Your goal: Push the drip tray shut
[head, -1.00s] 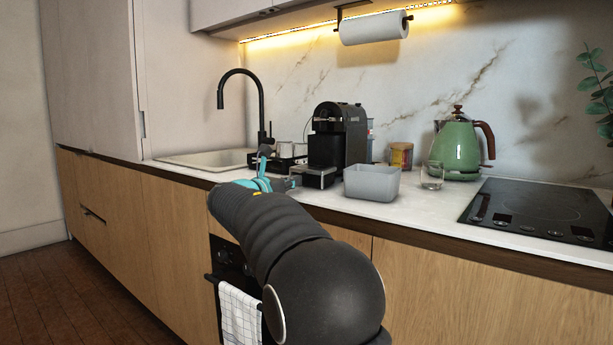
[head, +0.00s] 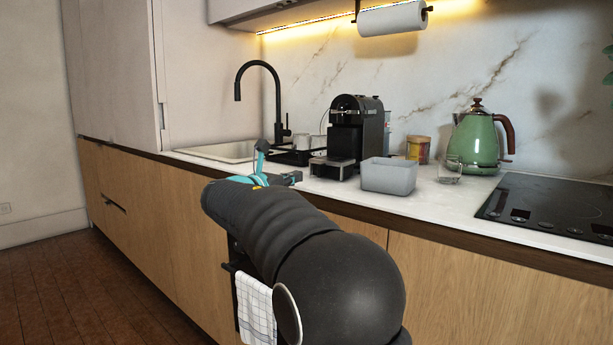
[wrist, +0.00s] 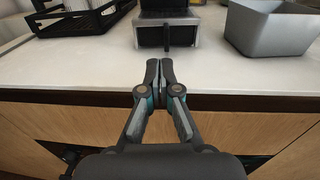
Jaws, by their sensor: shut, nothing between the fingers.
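The coffee machine (head: 355,125) is black and stands upright on the counter. Its drip tray (head: 328,168) is a grey box low at the machine's front, jutting toward the counter edge. In the wrist view the tray (wrist: 150,37) is at top centre, with a dark upright bar on its front face. My gripper (wrist: 160,68) is shut and empty, its fingertips pointing at the tray's front with a strip of bare counter between them. In the head view my gripper (head: 295,177) is at the counter's front edge, left of and nearer than the tray. How far the tray is out is unclear.
A grey open bin (head: 388,177) stands right of the tray. A black dish rack (wrist: 78,22) is to the left. A glass (head: 449,171), a green kettle (head: 475,140) and a hob (head: 550,208) are farther right. Counter in front of the tray is clear.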

